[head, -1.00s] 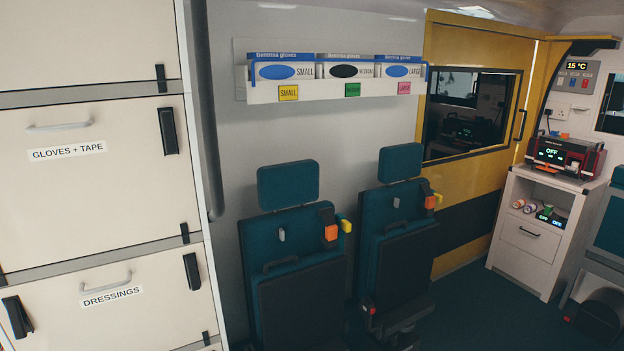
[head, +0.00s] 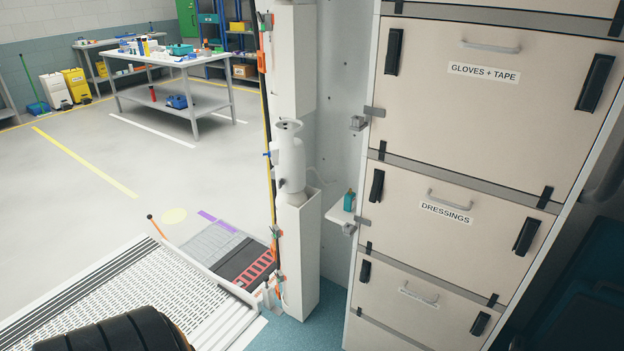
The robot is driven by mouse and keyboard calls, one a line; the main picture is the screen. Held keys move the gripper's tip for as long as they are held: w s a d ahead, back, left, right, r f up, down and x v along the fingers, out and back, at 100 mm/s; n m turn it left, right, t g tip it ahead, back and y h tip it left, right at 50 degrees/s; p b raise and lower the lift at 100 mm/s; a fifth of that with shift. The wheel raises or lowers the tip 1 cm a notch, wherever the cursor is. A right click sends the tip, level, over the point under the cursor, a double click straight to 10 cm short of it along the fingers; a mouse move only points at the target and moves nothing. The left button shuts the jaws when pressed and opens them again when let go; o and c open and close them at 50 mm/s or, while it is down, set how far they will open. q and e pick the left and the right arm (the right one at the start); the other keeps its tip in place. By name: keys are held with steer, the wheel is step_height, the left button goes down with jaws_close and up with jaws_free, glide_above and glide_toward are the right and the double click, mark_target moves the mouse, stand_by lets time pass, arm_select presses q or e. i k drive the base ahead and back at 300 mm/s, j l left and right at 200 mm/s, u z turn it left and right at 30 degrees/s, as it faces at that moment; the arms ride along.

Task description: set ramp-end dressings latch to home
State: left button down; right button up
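The dressings drawer front (head: 475,238) is a cream panel in the middle of the cabinet, labelled DRESSINGS, with a grey handle (head: 450,199). It looks closed. Its left latch (head: 377,186), on the side toward the ramp, is a black bar that stands roughly along the panel's left edge. Its right latch (head: 525,236) is a similar black bar, leaning along the right edge. I cannot tell from here exactly how either latch is set. Neither of my grippers is in view.
The gloves and tape front (head: 490,110) is above, and another latched front (head: 410,300) is below. A small shelf (head: 342,215) with a teal bottle (head: 349,200) juts out left of the cabinet. A white post (head: 298,250) and the ramp (head: 150,285) lie further left. Teal floor shows before the cabinet.

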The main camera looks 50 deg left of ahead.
mark_target(376, 182)
steer(key=u, duration=1.05)
